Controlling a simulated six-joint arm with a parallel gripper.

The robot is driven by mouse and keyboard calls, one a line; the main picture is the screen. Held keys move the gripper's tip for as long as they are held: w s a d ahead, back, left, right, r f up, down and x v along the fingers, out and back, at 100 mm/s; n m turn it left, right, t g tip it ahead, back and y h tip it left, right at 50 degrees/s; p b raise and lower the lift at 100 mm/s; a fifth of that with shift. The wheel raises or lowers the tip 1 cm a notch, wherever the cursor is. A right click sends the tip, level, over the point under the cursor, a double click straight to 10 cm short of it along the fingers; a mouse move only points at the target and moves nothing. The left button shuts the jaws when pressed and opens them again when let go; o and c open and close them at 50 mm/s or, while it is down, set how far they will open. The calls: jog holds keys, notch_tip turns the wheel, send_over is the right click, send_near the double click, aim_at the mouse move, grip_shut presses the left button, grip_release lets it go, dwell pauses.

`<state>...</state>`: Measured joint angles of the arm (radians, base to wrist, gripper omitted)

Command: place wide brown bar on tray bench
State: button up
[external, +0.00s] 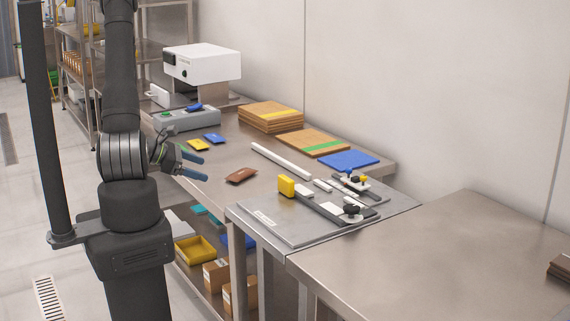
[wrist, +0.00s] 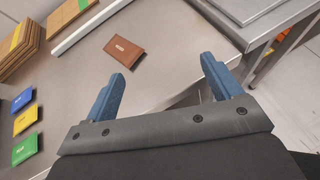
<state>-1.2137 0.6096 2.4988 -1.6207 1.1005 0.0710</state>
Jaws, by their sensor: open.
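The wide brown bar (external: 241,176) is a flat brown packet with a small pale label. It lies on the steel bench near its front edge, and it shows in the wrist view (wrist: 124,51) beyond the left finger. My gripper (external: 205,167) is open and empty, with blue fingers, to the left of the bar in the external view. In the wrist view my gripper (wrist: 164,66) is apart from the bar.
A raised steel plate (external: 270,225) carries a yellow block (external: 286,186) and black clamps. A white bar (external: 281,161) lies behind the brown one. Cardboard stacks (external: 270,116), a grey scale (external: 187,118) and small coloured packets (external: 198,145) occupy the far bench.

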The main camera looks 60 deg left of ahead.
jog(key=s+a+n+t+y, duration=0.1)
jog(key=a+n+y, duration=0.2)
jog(key=a+n, duration=0.1)
send_near(241, 173)
jog(key=shift+w+d+f+n+t+y, duration=0.15)
jog(key=shift+w+d+f, duration=0.1)
jog(key=shift+w, duration=0.3)
jog(key=shift+w+d+f+n+t+y, duration=0.15)
jog(key=shift+w+f, duration=0.1)
jog(key=shift+w, duration=0.35)
jog(key=shift+a+x, duration=0.1)
jog(key=shift+x, duration=1.3)
jog(key=shift+a+x, duration=0.15)
jog(key=shift+x, duration=1.2)
jog(key=shift+s+f, duration=0.1)
jog(key=shift+f, duration=0.1)
jog(key=shift+c, duration=0.2)
jog(key=c, duration=1.4)
jog(key=shift+r, duration=0.15)
